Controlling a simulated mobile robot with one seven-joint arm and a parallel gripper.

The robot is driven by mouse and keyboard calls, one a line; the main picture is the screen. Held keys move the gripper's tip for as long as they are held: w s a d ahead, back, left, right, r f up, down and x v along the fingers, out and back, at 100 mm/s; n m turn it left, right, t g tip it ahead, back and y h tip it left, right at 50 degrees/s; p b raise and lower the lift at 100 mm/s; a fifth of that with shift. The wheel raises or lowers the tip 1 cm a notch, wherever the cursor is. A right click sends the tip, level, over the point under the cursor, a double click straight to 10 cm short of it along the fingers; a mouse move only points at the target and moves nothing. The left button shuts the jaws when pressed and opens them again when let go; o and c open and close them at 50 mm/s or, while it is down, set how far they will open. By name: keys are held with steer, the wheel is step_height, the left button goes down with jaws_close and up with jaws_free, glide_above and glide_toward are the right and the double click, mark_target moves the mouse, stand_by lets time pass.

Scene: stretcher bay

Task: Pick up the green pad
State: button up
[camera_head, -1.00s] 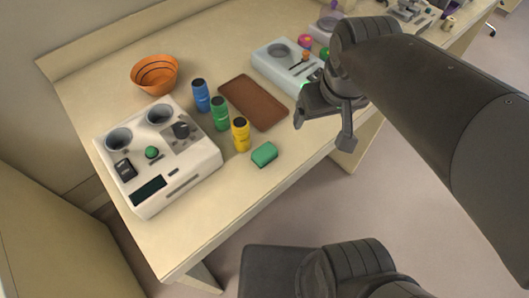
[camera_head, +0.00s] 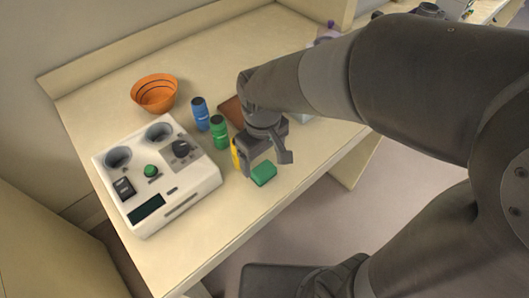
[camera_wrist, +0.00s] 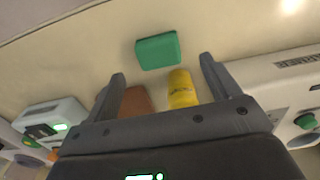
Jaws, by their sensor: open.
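The green pad (camera_head: 263,173) is a small rounded block lying flat on the desk near its front edge. It also shows in the wrist view (camera_wrist: 158,51), ahead of the fingertips and roughly centred between them. My gripper (camera_head: 266,160) is open and empty, above and close to the pad in the head view. In the wrist view its two fingers (camera_wrist: 162,68) are spread wide, with the yellow bottle (camera_wrist: 181,88) seen between them. I cannot tell the exact height of the fingers over the pad.
The yellow bottle (camera_head: 236,153) stands partly hidden behind my gripper, close to the pad. A green bottle (camera_head: 219,132) and a blue bottle (camera_head: 201,114) stand behind it. A white device (camera_head: 205,180) is at left, an orange bowl (camera_head: 155,93) behind. A brown tray (camera_head: 231,109) is mostly covered.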

mark_target(263, 169)
step_height(263, 169, down, 5)
steer(key=shift+f, duration=0.15)
steer(key=c, duration=1.1)
